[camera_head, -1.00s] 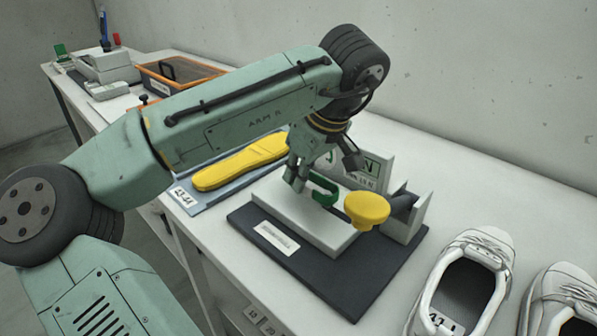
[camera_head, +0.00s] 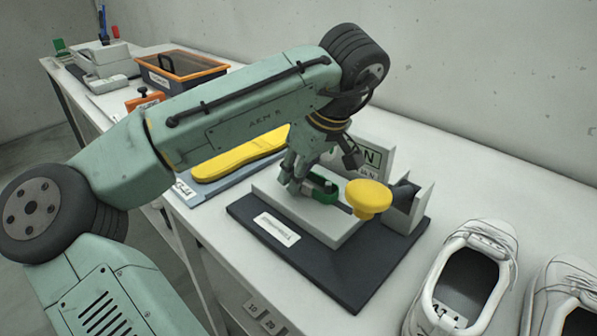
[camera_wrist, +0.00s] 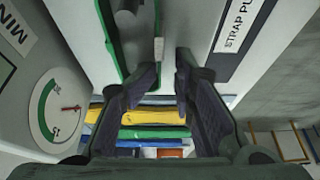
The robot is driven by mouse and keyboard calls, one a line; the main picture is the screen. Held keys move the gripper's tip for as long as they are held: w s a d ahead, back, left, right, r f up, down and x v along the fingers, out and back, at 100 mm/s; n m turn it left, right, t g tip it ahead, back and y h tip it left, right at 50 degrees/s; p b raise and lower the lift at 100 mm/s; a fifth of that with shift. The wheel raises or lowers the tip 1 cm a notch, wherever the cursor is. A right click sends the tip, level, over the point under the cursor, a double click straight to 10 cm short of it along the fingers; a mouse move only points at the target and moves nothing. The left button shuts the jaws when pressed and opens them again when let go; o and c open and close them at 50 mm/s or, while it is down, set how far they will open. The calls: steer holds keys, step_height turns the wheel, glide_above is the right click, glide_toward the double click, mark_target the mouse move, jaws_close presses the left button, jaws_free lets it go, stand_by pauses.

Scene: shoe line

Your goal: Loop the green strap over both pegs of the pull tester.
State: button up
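The pull tester (camera_head: 300,200) has a dark base, a grey block, a dial panel and a yellow knob (camera_head: 368,197). The green strap (camera_head: 324,195) is a loop low over the grey block, close to my gripper (camera_head: 297,183). In the wrist view, the strap (camera_wrist: 108,40) runs along the upper left, with a dark rounded part (camera_wrist: 130,18), perhaps a peg, between its two sides. Whether the strap goes around both pegs cannot be told.
A yellow insole (camera_head: 240,157) lies on a blue tray left of the tester. White shoes (camera_head: 470,270) stand at right. An orange-rimmed bin (camera_head: 180,72) is at the back left. The wall runs close behind the table.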

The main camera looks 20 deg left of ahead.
steer(key=shift+r, duration=0.1)
steer(key=w+v, duration=0.1)
steer(key=v, duration=0.6)
steer(key=shift+s, duration=0.55)
steer(key=shift+s+d, duration=0.1)
